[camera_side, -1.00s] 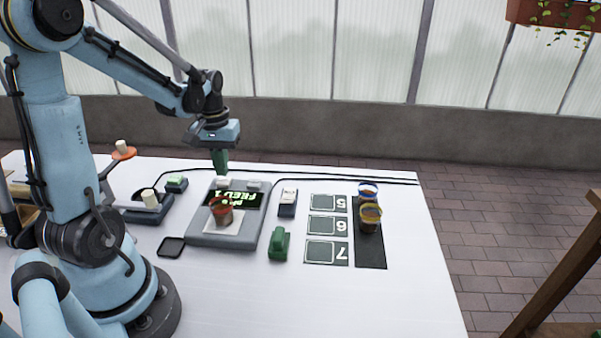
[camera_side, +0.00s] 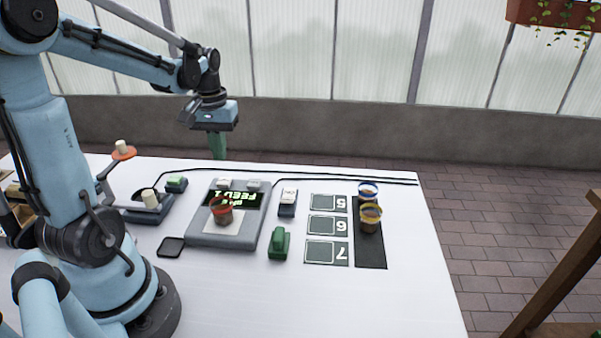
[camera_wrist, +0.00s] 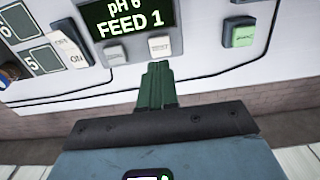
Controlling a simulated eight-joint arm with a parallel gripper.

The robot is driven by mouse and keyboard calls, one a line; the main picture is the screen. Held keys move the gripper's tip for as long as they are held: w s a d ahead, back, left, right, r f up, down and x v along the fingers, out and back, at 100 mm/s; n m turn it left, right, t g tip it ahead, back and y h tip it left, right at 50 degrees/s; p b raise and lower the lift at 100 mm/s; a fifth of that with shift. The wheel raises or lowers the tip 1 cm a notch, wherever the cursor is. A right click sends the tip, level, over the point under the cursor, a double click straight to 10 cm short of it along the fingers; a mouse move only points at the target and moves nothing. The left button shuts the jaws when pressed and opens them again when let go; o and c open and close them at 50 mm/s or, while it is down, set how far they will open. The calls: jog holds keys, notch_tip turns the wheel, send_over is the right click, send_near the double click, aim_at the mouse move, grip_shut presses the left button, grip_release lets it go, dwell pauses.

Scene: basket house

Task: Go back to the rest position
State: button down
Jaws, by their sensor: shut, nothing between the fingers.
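My gripper (camera_side: 218,147) has green fingers that are closed together with nothing between them. In the side view it hangs above the back edge of the table, behind the grey device with the display (camera_side: 238,200). The fingers also show in the wrist view (camera_wrist: 156,78), pointing toward the device's two front buttons, apart from them as far as I can tell. The display (camera_wrist: 125,18) reads "pH 6" and "FEED 1". A cup with a red rim (camera_side: 222,211) stands on the device's pale plate.
Two cups, one blue-rimmed (camera_side: 368,191) and one yellow-rimmed (camera_side: 370,217), stand on a dark strip (camera_side: 371,254) at the right. Cards numbered 5, 6 and 7 (camera_side: 326,252) lie beside it. A green object (camera_side: 279,244), a switch (camera_side: 288,203) and a black pad (camera_side: 171,247) are nearer.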

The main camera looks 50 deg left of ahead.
jog(key=shift+r, duration=0.9)
jog(key=d+r+m+t, duration=0.2)
jog(key=d+m+t, duration=0.5)
jog(key=d, duration=1.2)
jog(key=shift+w+d+m, duration=0.25)
jog(key=shift+w+m, duration=0.05)
jog(key=shift+m, duration=0.7)
